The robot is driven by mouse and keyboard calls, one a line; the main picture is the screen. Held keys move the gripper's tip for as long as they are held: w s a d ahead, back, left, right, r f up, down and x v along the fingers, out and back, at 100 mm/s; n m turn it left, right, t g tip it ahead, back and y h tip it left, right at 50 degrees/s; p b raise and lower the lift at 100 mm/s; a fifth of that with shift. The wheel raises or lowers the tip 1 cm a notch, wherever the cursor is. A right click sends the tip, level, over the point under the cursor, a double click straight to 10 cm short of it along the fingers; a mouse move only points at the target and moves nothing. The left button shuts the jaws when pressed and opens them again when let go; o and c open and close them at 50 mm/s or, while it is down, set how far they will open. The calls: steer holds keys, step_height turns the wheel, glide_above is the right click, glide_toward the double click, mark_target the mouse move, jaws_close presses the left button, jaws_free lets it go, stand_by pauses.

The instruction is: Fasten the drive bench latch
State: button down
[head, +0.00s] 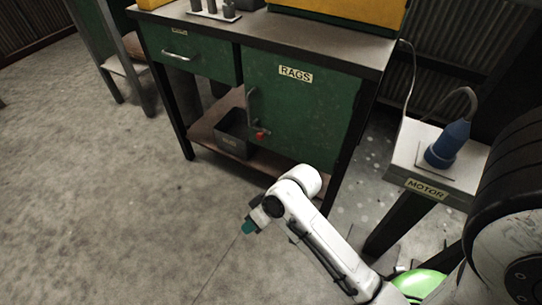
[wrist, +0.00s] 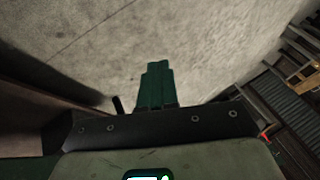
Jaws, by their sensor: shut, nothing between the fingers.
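A green bench (head: 195,62) with a dark top stands at the upper middle of the head view. Its door (head: 300,100), labelled RAGS, has a vertical handle (head: 251,100) at its left edge. A small red part (head: 261,134) sits low by that edge; it may be the latch, but I cannot tell its position. My gripper (head: 249,227) is in front of and below the door, apart from the bench, over the floor. Its green fingers (wrist: 156,84) are shut together and empty in the wrist view, with bare floor beyond them.
A grey bin (head: 234,133) sits on the bench's lower shelf. A drawer (head: 185,55) is at the bench's left. A stand labelled MOTOR (head: 425,190) with a blue motor (head: 448,145) is at the right. The floor at left is clear.

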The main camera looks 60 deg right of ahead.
steer(key=s+d+m+t+h, duration=0.3)
steer(key=d+m+t, duration=0.4)
steer(key=d, duration=0.4)
steer(key=s+d+r+m+t+h, duration=0.1)
steer(key=s+d+m+t+h, duration=0.2)
steer(key=d+m+t, duration=0.3)
steer(key=s+d+m, duration=0.1)
steer(key=d+m, duration=0.3)
steer(key=d, duration=0.1)
steer(key=shift+s+d+r+t+h, duration=0.3)
steer(key=shift+s+t+h, duration=0.1)
steer(key=shift+w, duration=0.1)
steer(key=b+x, duration=0.3)
steer(key=x, duration=1.1)
steer(key=shift+a, duration=0.1)
steer(key=shift+w, duration=0.1)
